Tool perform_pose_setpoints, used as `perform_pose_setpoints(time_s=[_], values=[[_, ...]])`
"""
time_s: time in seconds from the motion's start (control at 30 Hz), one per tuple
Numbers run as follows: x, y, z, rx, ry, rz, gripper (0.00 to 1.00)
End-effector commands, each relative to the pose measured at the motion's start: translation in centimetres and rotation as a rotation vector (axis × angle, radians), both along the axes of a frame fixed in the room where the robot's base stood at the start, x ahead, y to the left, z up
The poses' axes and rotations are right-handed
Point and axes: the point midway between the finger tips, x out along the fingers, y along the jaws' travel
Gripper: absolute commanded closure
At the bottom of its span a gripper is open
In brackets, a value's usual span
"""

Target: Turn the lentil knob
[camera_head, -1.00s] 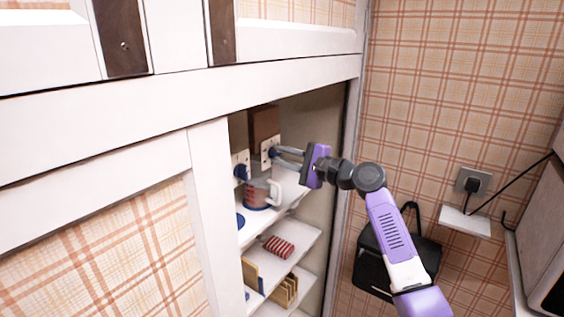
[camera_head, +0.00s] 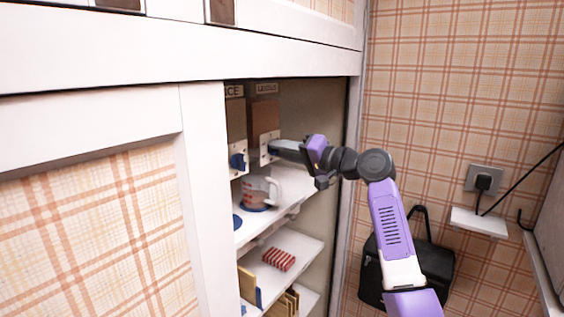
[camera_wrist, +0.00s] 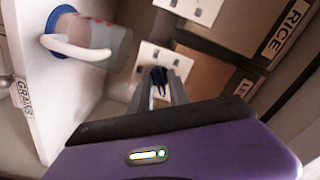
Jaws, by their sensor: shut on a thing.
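The lentil dispenser (camera_head: 263,112) is a brown box under a label that appears to read "LENTILS", inside the open cupboard. The knob's exact turn angle cannot be told. The rice dispenser (camera_head: 236,125) stands to the left, with its own blue knob (camera_head: 238,161).
A clear measuring cup (camera_head: 258,192) with a white handle stands on the shelf (camera_head: 285,204) below the dispensers. A red striped item (camera_head: 279,259) lies on the lower shelf. The cupboard's white frame (camera_head: 206,180) is close on the left. A black bag (camera_head: 372,272) hangs on the right wall.

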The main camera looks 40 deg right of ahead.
Motion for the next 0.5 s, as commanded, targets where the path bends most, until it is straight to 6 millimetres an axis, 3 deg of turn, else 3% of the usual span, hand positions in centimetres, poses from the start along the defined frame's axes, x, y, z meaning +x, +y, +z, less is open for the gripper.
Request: perform_pose_setpoints(time_s=[0.03,0.5], values=[[0.01,0.1,-0.71,-0.044,-0.012,0.002,1.0],[0.0,0.02,-0.69,-0.463,-0.161,0.001,1.0]])
